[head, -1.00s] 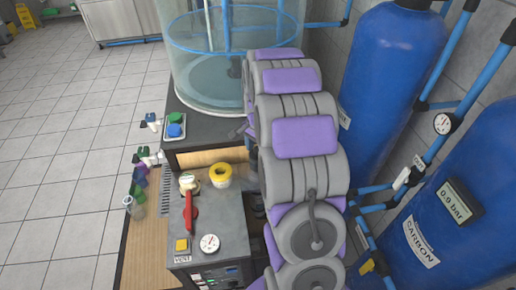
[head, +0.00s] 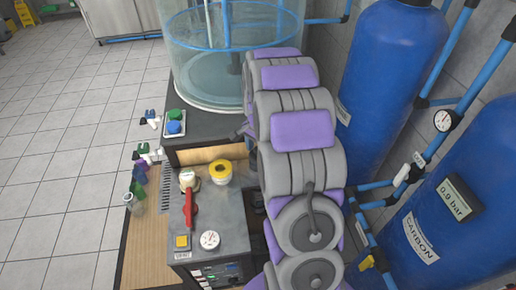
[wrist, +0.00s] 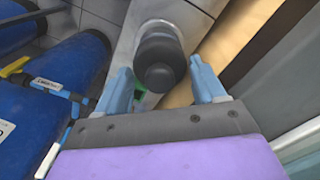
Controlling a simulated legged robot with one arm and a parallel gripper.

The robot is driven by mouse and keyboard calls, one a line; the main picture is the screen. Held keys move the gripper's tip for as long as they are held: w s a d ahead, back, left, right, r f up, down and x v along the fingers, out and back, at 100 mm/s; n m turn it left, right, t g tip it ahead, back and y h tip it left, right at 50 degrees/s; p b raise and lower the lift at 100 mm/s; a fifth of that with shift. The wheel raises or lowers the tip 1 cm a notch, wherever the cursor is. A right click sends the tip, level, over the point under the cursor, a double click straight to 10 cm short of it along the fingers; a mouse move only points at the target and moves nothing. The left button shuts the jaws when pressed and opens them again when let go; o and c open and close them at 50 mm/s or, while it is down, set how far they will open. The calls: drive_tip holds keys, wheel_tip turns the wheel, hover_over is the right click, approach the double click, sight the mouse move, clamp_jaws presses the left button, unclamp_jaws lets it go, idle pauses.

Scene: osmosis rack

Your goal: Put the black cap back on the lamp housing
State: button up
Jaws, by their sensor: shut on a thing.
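In the wrist view, the black cap (wrist: 160,58) sits between the two blue fingers of my gripper (wrist: 163,82), which is shut on it. A pale metallic cylinder (wrist: 166,14), which looks like the lamp housing, shows directly behind the cap, nearly in line with it. I cannot tell whether the cap touches it or sits on it. In the head view, my own grey and purple arm hides the gripper, the cap and the housing.
Blue tanks (head: 385,90) with pipes and a gauge (head: 443,121) stand close on the right. A grey control box (head: 215,235) with a red handle (head: 189,208) and a yellow tape roll (head: 220,172) is left of my arm.

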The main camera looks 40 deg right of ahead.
drive_tip(key=shift+f, duration=0.25)
drive_tip(key=o, duration=1.2)
drive_tip(key=shift+r+p, duration=1.75)
drive_tip(key=shift+r, duration=2.8)
